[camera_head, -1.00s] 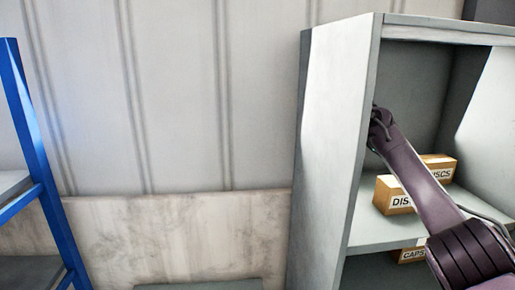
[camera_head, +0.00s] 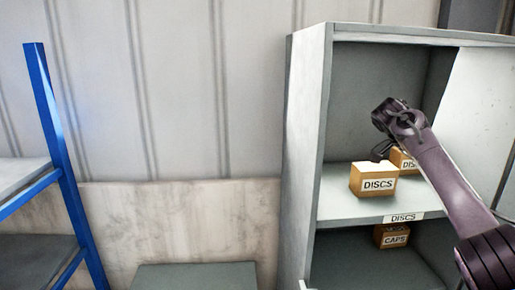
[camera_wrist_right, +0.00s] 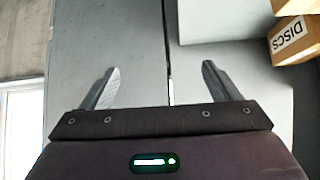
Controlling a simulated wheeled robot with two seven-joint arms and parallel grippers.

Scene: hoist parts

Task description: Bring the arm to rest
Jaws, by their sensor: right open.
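My right arm comes in from the right in the head view, its wrist raised in front of the open grey cabinet (camera_head: 308,150). My right gripper (camera_wrist_right: 157,85) shows in the right wrist view with its two fingers wide apart and nothing between them. In the head view its fingers are small and dark near the DISCS boxes, hard to make out. A DISCS box (camera_head: 374,182) stands on the upper shelf, with a second DISCS box (camera_head: 403,163) behind it to the right. A DISCS box also shows in the right wrist view (camera_wrist_right: 293,40). My left gripper is not in view.
A CAPS box (camera_head: 393,237) stands in the lower compartment, under the shelf edge labelled DISCS (camera_head: 404,218). A blue-framed rack (camera_head: 62,150) stands at the left. A low grey surface (camera_head: 195,277) lies at the bottom middle.

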